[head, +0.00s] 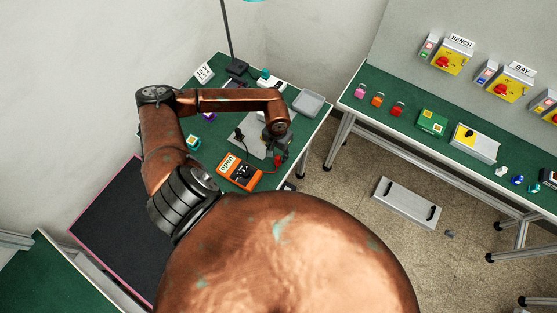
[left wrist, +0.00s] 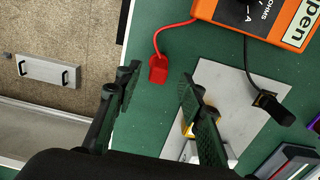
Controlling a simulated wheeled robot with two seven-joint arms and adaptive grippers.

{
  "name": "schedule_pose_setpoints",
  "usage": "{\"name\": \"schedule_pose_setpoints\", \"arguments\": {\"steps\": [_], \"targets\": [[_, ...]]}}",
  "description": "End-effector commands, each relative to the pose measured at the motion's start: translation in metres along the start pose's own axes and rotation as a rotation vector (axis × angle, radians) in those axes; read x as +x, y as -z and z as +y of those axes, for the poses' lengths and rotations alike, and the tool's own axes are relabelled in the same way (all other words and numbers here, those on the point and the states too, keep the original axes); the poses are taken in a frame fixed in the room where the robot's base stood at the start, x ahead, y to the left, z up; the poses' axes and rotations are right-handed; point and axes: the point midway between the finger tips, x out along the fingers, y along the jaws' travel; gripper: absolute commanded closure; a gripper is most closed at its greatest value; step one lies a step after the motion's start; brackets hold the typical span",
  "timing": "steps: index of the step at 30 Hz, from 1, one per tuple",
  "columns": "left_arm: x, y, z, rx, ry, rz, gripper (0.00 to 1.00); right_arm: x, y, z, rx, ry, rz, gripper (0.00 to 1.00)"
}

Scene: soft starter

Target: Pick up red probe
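The red probe (left wrist: 158,70) lies on the green bench top in the left wrist view, its red lead running up to an orange multimeter (left wrist: 262,14). In the head view the red probe (head: 278,160) shows small, beside my left gripper. My left gripper (left wrist: 158,79) is open, its two black fingers spread to either side of the probe's near end. It appears above the bench; whether the fingers touch the probe I cannot tell. The orange multimeter (head: 240,173) has a label reading "open". My right gripper is not in view.
A grey tray (head: 307,103) and a lamp base (head: 237,68) stand farther back. The bench edge is close left of the gripper. A second bench (head: 455,140) with switch boxes stands right.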

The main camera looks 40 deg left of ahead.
Motion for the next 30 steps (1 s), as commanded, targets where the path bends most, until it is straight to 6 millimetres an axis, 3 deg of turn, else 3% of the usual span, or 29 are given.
{"name": "schedule_pose_setpoints", "arguments": {"steps": [6, 14, 30], "targets": [[0.026, 0.0, 0.003, 0.0, -0.001, -0.001, 0.64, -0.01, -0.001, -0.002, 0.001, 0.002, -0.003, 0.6], [0.03, 0.0, 0.002, 0.002, 0.0, 0.0, 0.64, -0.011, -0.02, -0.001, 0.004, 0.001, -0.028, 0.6], [0.029, 0.0, 0.002, 0.002, 0.0, 0.0, 1.0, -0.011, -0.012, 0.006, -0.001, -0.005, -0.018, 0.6]]}}
